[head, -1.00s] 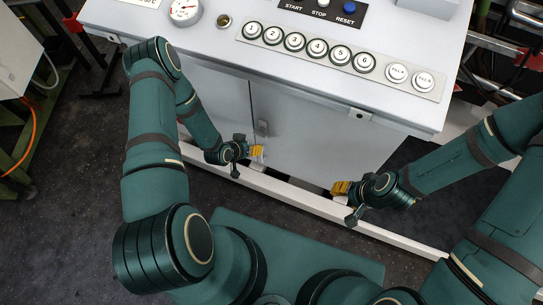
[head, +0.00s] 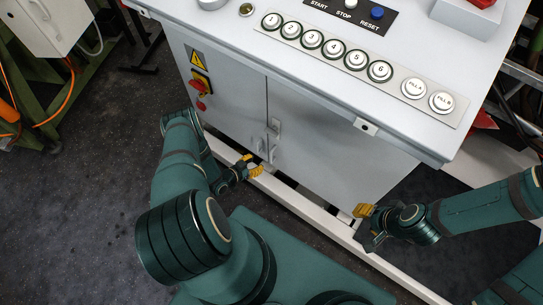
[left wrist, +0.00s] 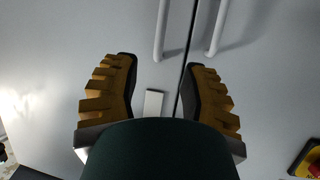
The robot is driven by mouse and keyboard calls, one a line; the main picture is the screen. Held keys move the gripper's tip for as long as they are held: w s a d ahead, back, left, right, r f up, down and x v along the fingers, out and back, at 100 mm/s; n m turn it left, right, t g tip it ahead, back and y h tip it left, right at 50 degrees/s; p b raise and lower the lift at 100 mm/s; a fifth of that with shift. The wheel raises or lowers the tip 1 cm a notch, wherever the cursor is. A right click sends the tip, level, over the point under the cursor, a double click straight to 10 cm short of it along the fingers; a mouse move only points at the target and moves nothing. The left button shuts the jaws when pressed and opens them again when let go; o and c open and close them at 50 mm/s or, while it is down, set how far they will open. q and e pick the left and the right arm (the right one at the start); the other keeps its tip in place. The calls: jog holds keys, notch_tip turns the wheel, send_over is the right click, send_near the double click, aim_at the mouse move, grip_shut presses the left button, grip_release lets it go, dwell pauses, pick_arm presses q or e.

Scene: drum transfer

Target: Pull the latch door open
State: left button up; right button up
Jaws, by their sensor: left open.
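The grey cabinet's double doors (head: 233,103) are closed in the head view, with a vertical seam between them. Pale handles (head: 273,140) stand at the seam. In the left wrist view, two white bar handles (left wrist: 162,32) (left wrist: 216,30) flank the dark seam, and a small pale plate (left wrist: 153,103) lies beside it. My left gripper (head: 250,166) is open and empty, just below and left of the handles. Its yellow fingers (left wrist: 158,92) straddle the seam and plate in the wrist view. My right gripper (head: 365,212) is near the cabinet's lower right; its finger opening is unclear.
A sloped button panel (head: 357,60) tops the cabinet. A red and yellow switch (head: 199,87) sits on the left door. A white rail (head: 300,207) runs along the floor in front. Dark open floor (head: 80,200) lies to the left.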

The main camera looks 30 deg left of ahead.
pick_arm(q)
jog(key=b, duration=0.2)
send_over(271, 163)
jog(key=f, duration=0.4)
jog(key=shift+w+a, duration=0.2)
jog(key=shift+w, duration=0.1)
jog(key=shift+r, duration=0.1)
grip_shut()
